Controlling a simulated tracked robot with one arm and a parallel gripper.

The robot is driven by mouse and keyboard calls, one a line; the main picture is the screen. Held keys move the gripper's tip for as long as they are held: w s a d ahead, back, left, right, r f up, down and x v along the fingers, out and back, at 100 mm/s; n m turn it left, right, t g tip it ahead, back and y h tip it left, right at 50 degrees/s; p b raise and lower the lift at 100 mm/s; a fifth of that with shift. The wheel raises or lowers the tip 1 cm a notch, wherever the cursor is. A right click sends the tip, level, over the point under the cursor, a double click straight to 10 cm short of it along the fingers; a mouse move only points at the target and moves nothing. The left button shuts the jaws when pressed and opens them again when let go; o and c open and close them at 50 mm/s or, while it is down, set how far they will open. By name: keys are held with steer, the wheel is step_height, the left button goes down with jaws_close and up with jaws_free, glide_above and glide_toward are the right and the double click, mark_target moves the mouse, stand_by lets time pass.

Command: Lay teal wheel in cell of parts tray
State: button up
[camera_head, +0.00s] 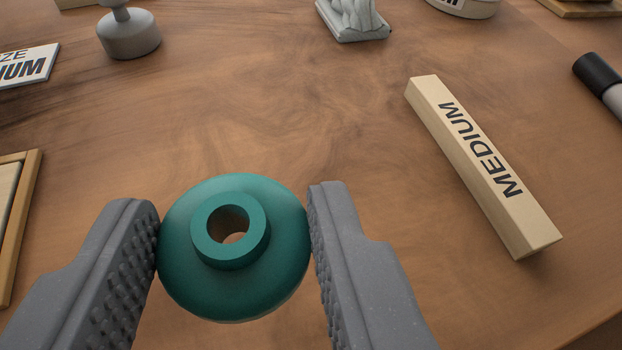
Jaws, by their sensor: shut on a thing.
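The teal wheel (285,265) is a round, domed disc with a raised hub and a hole through its middle. My gripper (233,235) is shut on the teal wheel, with one grey ridged finger on each side of its rim. The wheel's hub faces the camera, and the wooden table shows through its hole. The height of the wheel above the table is hard to tell. A wooden frame edge (24,230) shows at the left edge of the view; I cannot tell whether it is the parts tray.
A wooden block marked MEDIUM (480,165) lies at the right. A grey knobbed weight (130,38) and a white label card (25,68) are at the upper left. A grey figure (352,18) stands at the back. A black-ended cylinder (597,72) lies far right. The table's middle is clear.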

mark_target(266, 284)
steer(key=shift+w+d, duration=0.35)
steer(key=shift+w, duration=0.35)
steer(key=shift+s+f+b, duration=0.1)
steer(key=shift+f+b, duration=0.4)
steer(key=shift+f, duration=1.25)
steer(key=shift+f, duration=0.1)
steer(key=o, duration=0.9)
steer(key=shift+o, duration=0.2)
steer(key=shift+s, duration=0.1)
steer(key=p+v, duration=0.1)
steer(key=v, duration=0.8)
steer(key=b, duration=0.3)
steer(key=shift+s+d, duration=0.2)
steer(key=shift+s, duration=0.15)
steer(key=s+r+b, duration=0.1)
steer(key=b, duration=0.2)
steer(key=shift+s+r, duration=0.15)
steer(key=shift+s, duration=0.25)
